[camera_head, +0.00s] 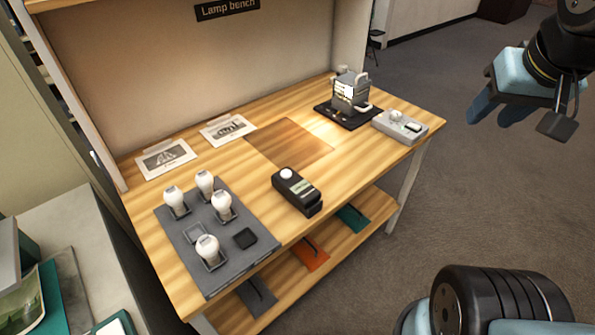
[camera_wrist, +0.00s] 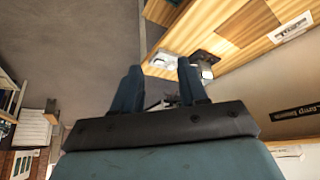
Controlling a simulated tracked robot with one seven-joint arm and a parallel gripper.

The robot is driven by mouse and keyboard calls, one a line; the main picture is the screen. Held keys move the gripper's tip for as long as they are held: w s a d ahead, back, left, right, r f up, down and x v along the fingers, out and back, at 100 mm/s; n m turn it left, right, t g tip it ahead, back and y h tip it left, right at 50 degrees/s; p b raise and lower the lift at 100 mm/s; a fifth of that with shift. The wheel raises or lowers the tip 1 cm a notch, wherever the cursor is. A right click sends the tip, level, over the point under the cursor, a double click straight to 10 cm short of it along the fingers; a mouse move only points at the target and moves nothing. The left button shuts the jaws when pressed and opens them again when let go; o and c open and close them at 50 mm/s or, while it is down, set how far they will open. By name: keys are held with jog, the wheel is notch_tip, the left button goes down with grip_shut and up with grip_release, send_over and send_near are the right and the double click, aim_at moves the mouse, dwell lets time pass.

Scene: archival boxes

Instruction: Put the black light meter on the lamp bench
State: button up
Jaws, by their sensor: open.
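The black light meter (camera_head: 297,192), with a white dome and a small pale green label, lies on the wooden lamp bench (camera_head: 225,122) near its front edge, right of the grey lamp mat. Nothing touches it. My gripper (camera_head: 498,112) is up at the right in the head view, beyond the bench's right end and well apart from the meter. Its blue fingers are apart. In the wrist view the gap between the fingers (camera_wrist: 160,72) holds nothing, and part of the bench (camera_wrist: 238,28) shows beyond them, tilted. I cannot make out the meter there.
A grey mat (camera_head: 190,235) holds several white bulbs. A grey device (camera_head: 350,88) stands on a black tray at the back right, beside a grey box (camera_head: 408,126) with a white dome. A darker wood patch (camera_head: 288,143) is bare. Coloured folders lie on the lower shelf.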

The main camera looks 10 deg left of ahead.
jog(key=shift+d, duration=0.25)
jog(key=o, duration=0.3)
jog(key=shift+w+a, duration=0.2)
jog(key=shift+w, duration=0.05)
jog(key=o, duration=0.6)
jog(key=w+a, duration=0.2)
jog(key=w+a+f+n+g, duration=0.1)
jog(key=w+a, duration=0.1)
jog(key=w+a+n, duration=0.1)
jog(key=a, duration=0.1)
jog(key=shift+w+a+f+g, duration=0.3)
jog(key=shift+w+f, duration=0.1)
jog(key=shift+o, duration=0.5)
jog(key=w+a+f+n+g, duration=0.1)
jog(key=w+a+f+n, duration=0.1)
jog(key=a, duration=0.4)
jog(key=shift+w+a+f+n+y, duration=0.25)
jog(key=shift+w+f, duration=0.2)
jog(key=shift+w, duration=0.55)
jog(key=n+g, duration=0.3)
jog(key=n, duration=0.2)
send_over(295, 182)
notch_tip(295, 182, down, 13)
jog(key=f, duration=0.7)
jog(key=shift+w+d+f, duration=0.15)
jog(key=shift+w+f, duration=0.15)
jog(key=shift+f, duration=0.05)
jog(key=f, duration=0.4)
jog(key=shift+s, duration=0.4)
jog(key=shift+f, duration=0.7)
